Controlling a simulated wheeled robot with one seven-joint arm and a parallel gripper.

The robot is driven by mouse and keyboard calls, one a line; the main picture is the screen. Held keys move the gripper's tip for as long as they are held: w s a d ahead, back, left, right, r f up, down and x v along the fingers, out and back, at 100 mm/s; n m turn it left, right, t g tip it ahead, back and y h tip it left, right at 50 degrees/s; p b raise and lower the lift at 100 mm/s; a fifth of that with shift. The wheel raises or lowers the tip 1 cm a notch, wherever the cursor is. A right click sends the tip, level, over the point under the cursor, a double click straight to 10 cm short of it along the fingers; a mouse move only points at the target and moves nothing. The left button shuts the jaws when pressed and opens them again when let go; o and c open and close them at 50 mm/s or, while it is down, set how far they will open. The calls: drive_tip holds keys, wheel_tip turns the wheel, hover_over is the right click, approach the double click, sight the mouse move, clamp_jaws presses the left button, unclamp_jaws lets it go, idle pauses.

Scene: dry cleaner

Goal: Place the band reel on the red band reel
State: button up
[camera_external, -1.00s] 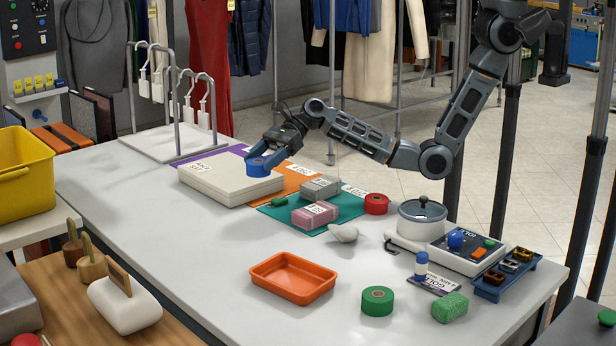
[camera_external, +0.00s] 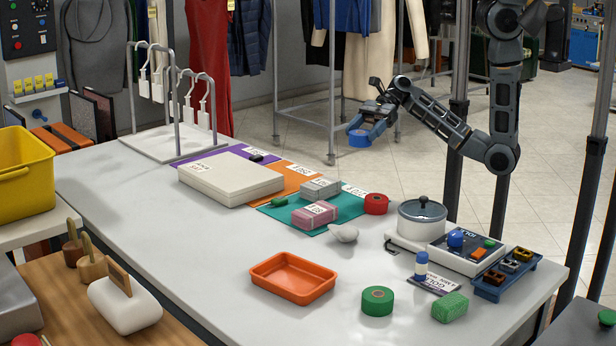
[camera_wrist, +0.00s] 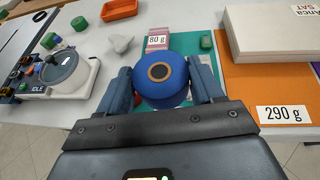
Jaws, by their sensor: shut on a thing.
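The blue band reel (camera_external: 360,138) is held between the fingers of my gripper (camera_external: 372,122). In the external view it hangs in the air beyond the table's far edge, above and slightly left of the red band reel. In the wrist view the blue reel (camera_wrist: 162,94) sits between both fingers of my gripper (camera_wrist: 161,76), its brown-ringed dark centre facing the camera. The red band reel (camera_external: 376,204) lies flat on the table at the right edge of the green mat, apart from the blue one. In the wrist view it is mostly or wholly hidden.
A grey block (camera_external: 321,188) and a pink block (camera_external: 314,214) lie on the green mat (camera_external: 346,214), left of the red reel. A lidded white pot (camera_external: 422,221) stands to its right. A flat white box (camera_external: 231,180) lies further left. A clothes rack stands behind.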

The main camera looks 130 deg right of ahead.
drive_tip(key=s+a+r, duration=0.1)
drive_tip(key=s+a, duration=0.1)
drive_tip(key=s, duration=0.1)
hover_over(380, 196)
wheel_tip(380, 196, down, 7)
drive_tip(key=shift+r+b, duration=0.1)
drive_tip(key=shift+b, duration=0.25)
drive_tip(key=shift+f, duration=1.95)
drive_tip(key=shift+f, duration=0.4)
drive_tip(key=o, duration=1.1)
drive_tip(key=shift+c, duration=0.2)
